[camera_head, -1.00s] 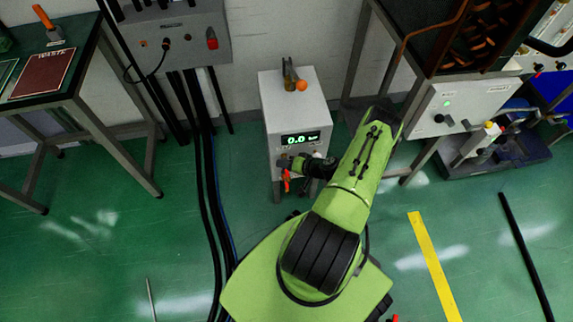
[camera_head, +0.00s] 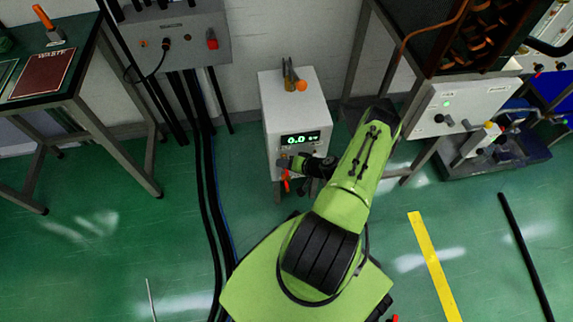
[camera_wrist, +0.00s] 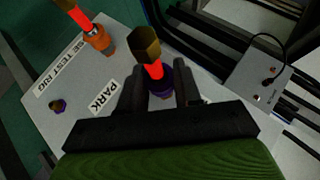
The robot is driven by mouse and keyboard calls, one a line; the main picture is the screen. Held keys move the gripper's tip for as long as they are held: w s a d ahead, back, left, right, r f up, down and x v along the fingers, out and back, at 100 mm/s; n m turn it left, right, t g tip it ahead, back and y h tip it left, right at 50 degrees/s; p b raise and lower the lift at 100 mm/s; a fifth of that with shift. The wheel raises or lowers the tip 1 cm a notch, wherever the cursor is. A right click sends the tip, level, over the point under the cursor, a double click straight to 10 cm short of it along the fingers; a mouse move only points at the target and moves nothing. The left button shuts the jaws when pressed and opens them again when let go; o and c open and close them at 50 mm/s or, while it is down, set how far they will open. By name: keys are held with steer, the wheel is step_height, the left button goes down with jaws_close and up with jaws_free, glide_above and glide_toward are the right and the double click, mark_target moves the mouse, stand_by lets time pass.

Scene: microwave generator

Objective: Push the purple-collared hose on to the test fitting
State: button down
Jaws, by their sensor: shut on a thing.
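The purple-collared hose (camera_wrist: 158,82) is in the wrist view, between my gripper's two dark fingers. Its red length and hexagonal brass-coloured end (camera_wrist: 147,43) stick out above the collar. My gripper (camera_wrist: 158,90) is shut on it. The held hose is mostly hidden there by my gripper.
An orange-collared fitting (camera_wrist: 100,38) with a red hose stands on the panel, beside a TEST RIG label (camera_wrist: 62,65). A PARK label (camera_wrist: 102,97) lies left of my gripper. The cabinet display (camera_head: 300,139) reads 0.0. Black cables (camera_head: 207,190) run along the floor to the left.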

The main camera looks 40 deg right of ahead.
steer(key=shift+w+d, duration=0.2)
steer(key=shift+w, duration=0.1)
steer(key=c, duration=0.7)
jaws_free()
steer(key=p+v, duration=0.5)
steer(key=v, duration=1)
steer(key=shift+s+r, duration=0.2)
steer(key=shift+s, duration=0.1)
steer(key=shift+d, duration=0.15)
